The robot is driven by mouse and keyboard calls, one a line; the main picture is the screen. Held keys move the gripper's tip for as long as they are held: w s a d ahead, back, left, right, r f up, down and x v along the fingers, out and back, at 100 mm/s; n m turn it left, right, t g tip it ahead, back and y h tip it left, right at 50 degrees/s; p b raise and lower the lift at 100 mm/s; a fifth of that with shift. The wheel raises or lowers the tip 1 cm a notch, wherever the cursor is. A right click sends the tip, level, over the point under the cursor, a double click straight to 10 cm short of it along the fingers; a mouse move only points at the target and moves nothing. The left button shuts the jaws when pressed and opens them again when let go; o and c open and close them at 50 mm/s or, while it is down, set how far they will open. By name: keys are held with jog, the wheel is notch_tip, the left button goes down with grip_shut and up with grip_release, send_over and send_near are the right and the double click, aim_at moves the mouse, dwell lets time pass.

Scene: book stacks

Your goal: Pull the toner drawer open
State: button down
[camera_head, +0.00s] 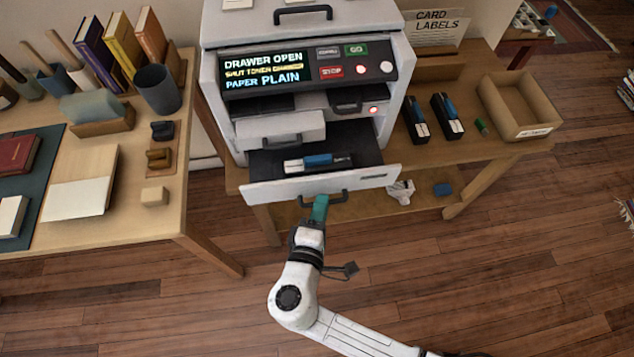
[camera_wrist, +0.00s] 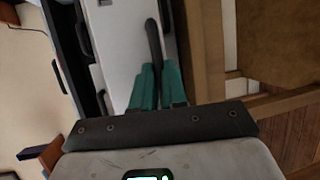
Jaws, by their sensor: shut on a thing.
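The printer's toner drawer (camera_head: 275,199) stands pulled out at the bottom of the white printer (camera_head: 221,123). A blue, black and white toner cartridge (camera_head: 318,161) lies in its dark tray. The drawer's dark bar handle (camera_head: 339,198) is on its front face. My gripper (camera_head: 319,203), with green fingers, is shut on this handle. The wrist view shows the handle (camera_wrist: 153,38) between my gripper's fingers (camera_wrist: 155,76) and the pale drawer front (camera_wrist: 122,50) behind.
The printer panel (camera_head: 308,75) reads "DRAWER OPEN". On the right of its wooden stand are black-and-blue cartridges (camera_head: 447,116) and an open box (camera_head: 519,107). A desk (camera_head: 168,215) with books and cups stands left. The floor (camera_head: 520,270) in front is clear.

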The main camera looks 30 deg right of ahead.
jog(key=shift+s+a, duration=0.25)
jog(key=shift+s, duration=0.45)
jog(key=shift+s+a, duration=0.25)
jog(key=shift+s, duration=0.4)
jog(key=c, duration=1.4)
grip_release()
jog(key=shift+c, duration=0.2)
jog(key=v, duration=1)
jog(key=shift+s+a+b, duration=0.25)
jog(key=shift+s+b, duration=0.05)
jog(key=shift+b, duration=0.1)
